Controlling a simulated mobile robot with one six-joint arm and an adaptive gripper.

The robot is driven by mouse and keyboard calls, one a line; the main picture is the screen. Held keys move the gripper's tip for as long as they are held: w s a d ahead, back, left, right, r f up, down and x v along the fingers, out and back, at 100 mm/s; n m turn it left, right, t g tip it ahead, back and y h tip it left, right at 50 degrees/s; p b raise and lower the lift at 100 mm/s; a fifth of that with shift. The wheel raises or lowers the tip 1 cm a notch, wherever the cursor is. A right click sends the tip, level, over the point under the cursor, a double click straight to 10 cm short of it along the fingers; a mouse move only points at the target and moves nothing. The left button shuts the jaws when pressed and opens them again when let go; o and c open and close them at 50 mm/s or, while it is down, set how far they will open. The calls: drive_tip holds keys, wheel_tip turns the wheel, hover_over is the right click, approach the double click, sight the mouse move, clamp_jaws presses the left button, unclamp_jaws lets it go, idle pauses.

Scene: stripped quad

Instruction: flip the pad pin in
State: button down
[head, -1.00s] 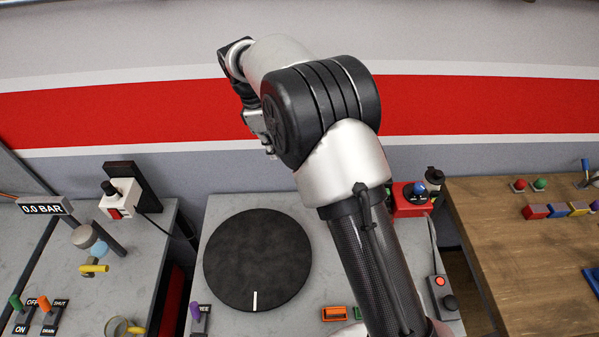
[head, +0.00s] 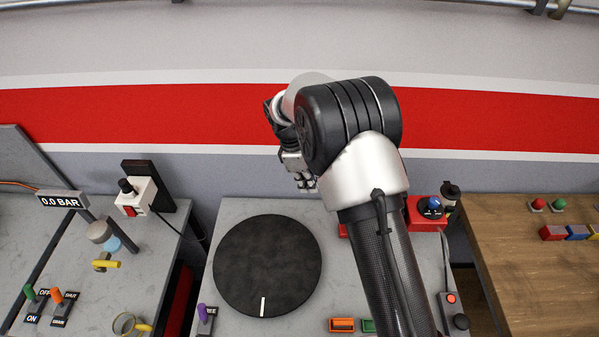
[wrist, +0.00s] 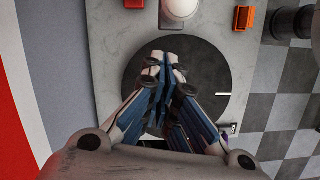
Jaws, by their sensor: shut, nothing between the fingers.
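A purple lever (head: 203,312), which looks like the pad pin, stands on a small dark labelled plate at the front left of the grey table. It is beside the black round pad (head: 268,270), which has a white mark near its front edge. The label is too small to read fully. My gripper (head: 304,183) is shut and empty, above the back of the table, to the right of and behind the lever. In the wrist view my gripper (wrist: 166,62) appears in front of the pad (wrist: 212,70). I cannot make out the lever clearly there.
The left bench (head: 150,235) carries a gauge, levers and a yellow-handled valve.

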drive_tip(key=shift+s+d+r, duration=0.1)
drive_tip(key=shift+s+d, duration=0.05)
drive_tip(key=shift+d, duration=0.5)
drive_tip(key=shift+s+d, duration=0.1)
drive_tip(key=shift+d, duration=0.5)
drive_tip(key=d, duration=0.9)
drive_tip(key=shift+d, duration=0.25)
drive_tip(key=shift+r, duration=0.15)
drive_tip(key=v, duration=1.1)
drive_tip(key=shift+r, duration=0.4)
